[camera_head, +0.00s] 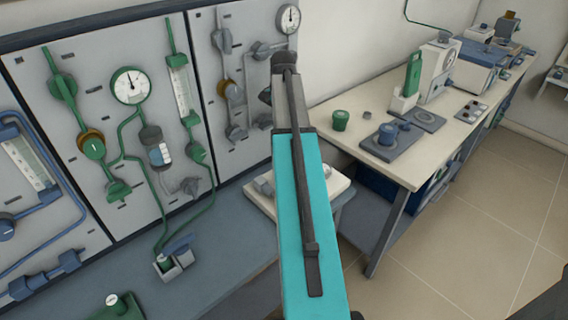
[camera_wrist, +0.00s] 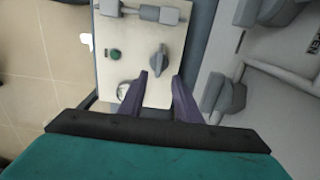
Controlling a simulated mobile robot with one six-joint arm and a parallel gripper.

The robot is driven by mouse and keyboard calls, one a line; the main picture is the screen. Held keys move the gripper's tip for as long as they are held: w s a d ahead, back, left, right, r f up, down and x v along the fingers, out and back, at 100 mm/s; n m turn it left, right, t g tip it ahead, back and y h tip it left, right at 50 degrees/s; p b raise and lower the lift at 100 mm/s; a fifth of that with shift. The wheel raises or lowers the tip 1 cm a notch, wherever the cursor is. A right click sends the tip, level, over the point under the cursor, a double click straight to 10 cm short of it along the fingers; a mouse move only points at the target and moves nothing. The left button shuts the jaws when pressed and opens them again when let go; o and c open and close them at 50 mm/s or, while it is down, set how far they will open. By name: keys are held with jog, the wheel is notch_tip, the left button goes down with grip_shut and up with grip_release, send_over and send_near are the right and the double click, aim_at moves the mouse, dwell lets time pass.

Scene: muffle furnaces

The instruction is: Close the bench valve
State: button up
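In the wrist view, a cream board (camera_wrist: 117,70) carries a grey valve with a lever-like handle (camera_wrist: 159,60), which may be the bench valve. My gripper (camera_wrist: 160,76) is open, with its two purple fingers apart and pointing at the board. The grey handle appears just beyond the fingertips, near the gap between them; I see no contact. In the head view, my teal arm covers much of a cream board (camera_head: 337,184) on the bench. The valve handle and my fingers cannot be made out there.
The same board has a green knob (camera_wrist: 113,55) and a grey pipe fitting (camera_wrist: 150,13). Large grey valve handles (camera_wrist: 226,95) stand close on the right. In the head view, a gauge panel (camera_head: 110,120) is at left and a cluttered bench (camera_head: 345,142) at right.

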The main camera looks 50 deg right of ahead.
jog(key=shift+s+f+p, duration=0.1)
jog(key=shift+f+p, duration=0.9)
jog(key=shift+f, duration=5.75)
grip_shut()
